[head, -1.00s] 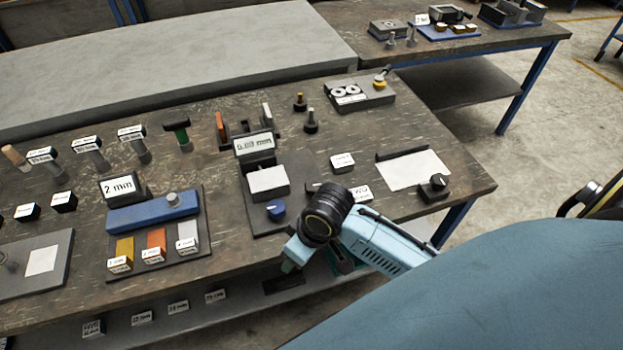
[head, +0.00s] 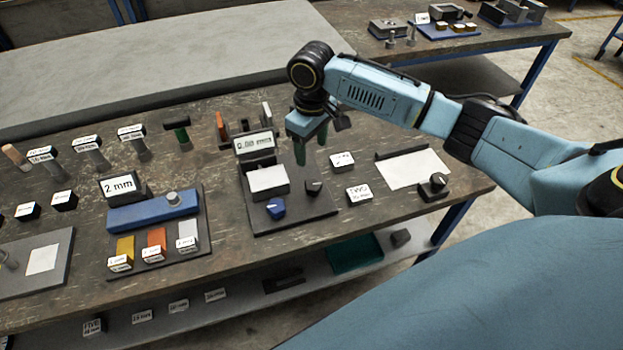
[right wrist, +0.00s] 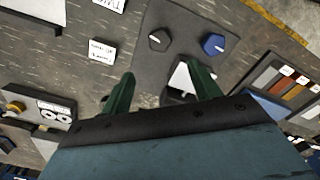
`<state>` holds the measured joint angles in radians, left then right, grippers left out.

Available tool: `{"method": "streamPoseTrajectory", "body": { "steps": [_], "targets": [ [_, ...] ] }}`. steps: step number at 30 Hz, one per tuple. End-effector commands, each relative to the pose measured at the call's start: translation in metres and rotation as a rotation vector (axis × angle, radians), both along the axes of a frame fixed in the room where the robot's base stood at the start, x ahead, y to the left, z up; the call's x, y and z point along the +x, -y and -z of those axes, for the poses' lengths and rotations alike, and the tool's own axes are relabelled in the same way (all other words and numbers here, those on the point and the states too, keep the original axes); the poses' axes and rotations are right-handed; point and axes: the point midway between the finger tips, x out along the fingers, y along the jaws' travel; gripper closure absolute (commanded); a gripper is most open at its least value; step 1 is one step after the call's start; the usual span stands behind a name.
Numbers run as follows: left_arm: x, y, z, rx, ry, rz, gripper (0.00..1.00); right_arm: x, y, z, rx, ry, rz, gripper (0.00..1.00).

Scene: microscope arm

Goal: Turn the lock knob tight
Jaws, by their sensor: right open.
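A grey plate (head: 297,222) on the bench carries a blue knob (head: 276,208), a black knob (head: 313,187) and a white-topped block (head: 268,179) with a readout (head: 254,144) behind it. No label shows which knob is the lock knob. My right gripper (head: 311,148) is open and empty, its green fingers pointing down above the back of this plate. In the right wrist view the black knob (right wrist: 159,40) and blue knob (right wrist: 213,44) lie beyond the spread fingertips (right wrist: 162,82), untouched. My left gripper is not in view.
Right of the plate lie small white labels (head: 359,194) and a white sheet (head: 414,169), with another black knob (head: 438,183) on a small block. Left is a tray (head: 202,247) with a blue bar (head: 152,211) and coloured blocks. Upright tools stand behind.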

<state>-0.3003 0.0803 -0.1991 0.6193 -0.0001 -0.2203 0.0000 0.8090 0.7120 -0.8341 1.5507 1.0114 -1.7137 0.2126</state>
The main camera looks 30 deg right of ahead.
Motion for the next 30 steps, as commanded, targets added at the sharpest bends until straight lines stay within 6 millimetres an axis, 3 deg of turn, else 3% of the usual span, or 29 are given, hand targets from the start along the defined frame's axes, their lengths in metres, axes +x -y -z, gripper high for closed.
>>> {"method": "streamPoseTrajectory", "body": {
  "steps": [9,15,21,30],
  "targets": [
    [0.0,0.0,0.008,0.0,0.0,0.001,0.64,-0.001,0.0,0.068,-0.001,-0.004,-0.001,0.38],
    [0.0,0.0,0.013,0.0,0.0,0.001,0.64,-0.001,-0.001,0.103,-0.001,-0.002,-0.001,0.38],
    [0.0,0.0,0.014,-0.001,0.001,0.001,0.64,-0.001,-0.001,0.119,-0.001,0.001,-0.003,0.38],
    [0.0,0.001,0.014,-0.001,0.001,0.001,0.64,-0.001,-0.001,0.121,-0.001,0.001,-0.003,0.38]
  ]
}}
